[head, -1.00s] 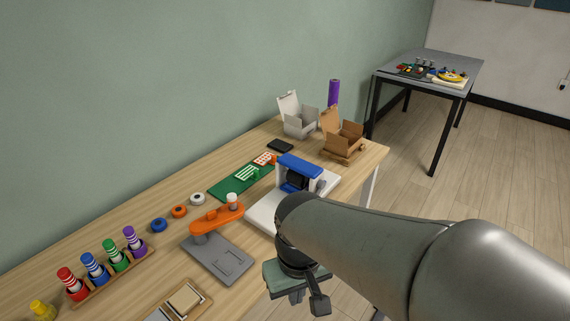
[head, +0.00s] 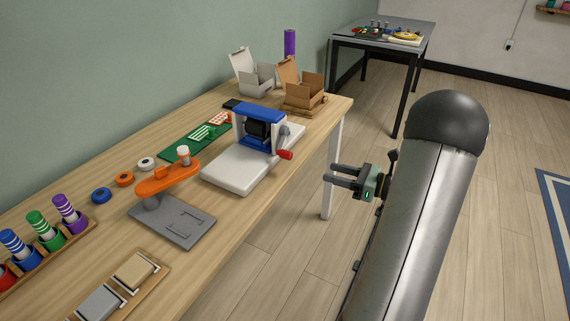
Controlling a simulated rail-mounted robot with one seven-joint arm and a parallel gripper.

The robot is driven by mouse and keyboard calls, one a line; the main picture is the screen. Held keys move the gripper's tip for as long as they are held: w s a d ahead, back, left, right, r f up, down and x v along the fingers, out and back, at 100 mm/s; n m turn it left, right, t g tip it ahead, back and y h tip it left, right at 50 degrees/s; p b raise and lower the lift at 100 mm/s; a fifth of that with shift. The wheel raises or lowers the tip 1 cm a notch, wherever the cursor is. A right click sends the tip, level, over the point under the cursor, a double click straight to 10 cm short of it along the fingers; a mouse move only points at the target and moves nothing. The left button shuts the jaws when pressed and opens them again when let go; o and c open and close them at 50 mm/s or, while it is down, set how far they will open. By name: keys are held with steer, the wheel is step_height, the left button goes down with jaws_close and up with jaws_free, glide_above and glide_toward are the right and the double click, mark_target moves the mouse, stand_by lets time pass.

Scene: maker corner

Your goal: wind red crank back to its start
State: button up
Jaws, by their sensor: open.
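The red crank (head: 285,154) sticks out from the right side of a blue-framed device (head: 259,110) on a white base (head: 236,180), near the front edge of the wooden table. A dark block sits inside the blue frame. My gripper (head: 331,175) is open and empty, off the table's edge to the right of the crank. Its two fingers point left, apart from the crank.
An orange arm (head: 168,177) on a grey plate stands left of the white base. A green mat (head: 195,141) and open boxes (head: 303,93) lie behind. Colored pots stand at the left. The floor (head: 290,260) right of the table is clear.

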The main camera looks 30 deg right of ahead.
mark_target(291, 156)
steer(key=shift+m+t, duration=0.4)
steer(key=shift+t, duration=0.1)
steer(key=x, duration=1.1)
steer(key=w+d+b+x, duration=0.1)
steer(key=x, duration=0.4)
steer(key=shift+w+f, duration=0.1)
steer(key=shift+f, duration=0.25)
jaws_close()
